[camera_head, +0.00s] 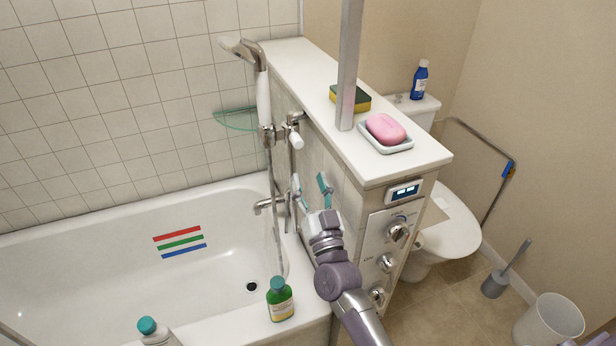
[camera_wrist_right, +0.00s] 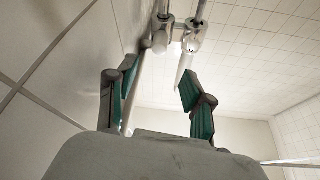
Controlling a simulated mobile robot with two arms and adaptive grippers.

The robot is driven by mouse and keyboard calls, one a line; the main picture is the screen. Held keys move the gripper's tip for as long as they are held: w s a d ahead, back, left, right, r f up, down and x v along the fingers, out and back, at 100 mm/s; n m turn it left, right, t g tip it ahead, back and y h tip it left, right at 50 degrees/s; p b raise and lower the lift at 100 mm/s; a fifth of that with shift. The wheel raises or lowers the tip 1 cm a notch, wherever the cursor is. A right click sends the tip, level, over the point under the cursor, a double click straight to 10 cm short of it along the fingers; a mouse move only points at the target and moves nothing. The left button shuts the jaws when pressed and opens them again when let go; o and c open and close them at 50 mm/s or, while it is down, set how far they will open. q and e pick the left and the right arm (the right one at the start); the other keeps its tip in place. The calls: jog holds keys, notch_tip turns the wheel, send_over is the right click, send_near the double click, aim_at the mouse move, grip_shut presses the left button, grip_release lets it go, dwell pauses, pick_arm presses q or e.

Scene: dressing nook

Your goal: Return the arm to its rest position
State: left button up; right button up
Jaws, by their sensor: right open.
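My right arm (camera_head: 338,280) reaches up from the bottom of the head view. Its right gripper (camera_head: 310,184) is open, with its two teal-padded fingers apart beside the tiled side of the ledge wall, near the shower fittings. In the right wrist view the gripper (camera_wrist_right: 156,86) shows its fingers spread, with nothing held between them. Metal shower fittings (camera_wrist_right: 192,38) show beyond the fingertips. I cannot tell whether a finger touches the wall or the fittings. My left gripper is not in view.
A green bottle (camera_head: 280,300) stands on the tub rim left of my arm; a white bottle (camera_head: 155,333) is farther left. The ledge (camera_head: 292,58) holds a pink soap (camera_head: 385,128) and a sponge (camera_head: 350,98). A control panel (camera_head: 391,232) with knobs is close on the right.

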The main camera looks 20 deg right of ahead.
jog(key=shift+f, duration=0.1)
jog(key=s+a+f+n+g+y, duration=0.1)
jog(key=s+f+g, duration=0.25)
jog(key=f, duration=0.95)
jog(key=s+a+f+n+g+y, duration=0.1)
jog(key=s+f+n+g, duration=0.2)
jog(key=f, duration=1)
jog(key=s+a+f+g+y, duration=0.1)
jog(key=s+f+g, duration=0.35)
jog(key=f, duration=0.75)
jog(key=s+d+f+n+g, duration=0.1)
jog(key=s+d+f+g, duration=0.15)
jog(key=s+f, duration=0.65)
jog(key=s+d+f+g, duration=0.1)
jog(key=s+f+g, duration=0.2)
jog(key=s+f, duration=0.6)
jog(key=s+d+f+g+h, duration=0.1)
jog(key=s+d+f+g, duration=0.1)
jog(key=s, duration=0.8)
jog(key=s+d+f+g, duration=0.2)
jog(key=s+g, duration=0.1)
jog(key=s, duration=0.8)
jog(key=shift+n+h, duration=0.4)
jog(key=shift+f, duration=0.1)
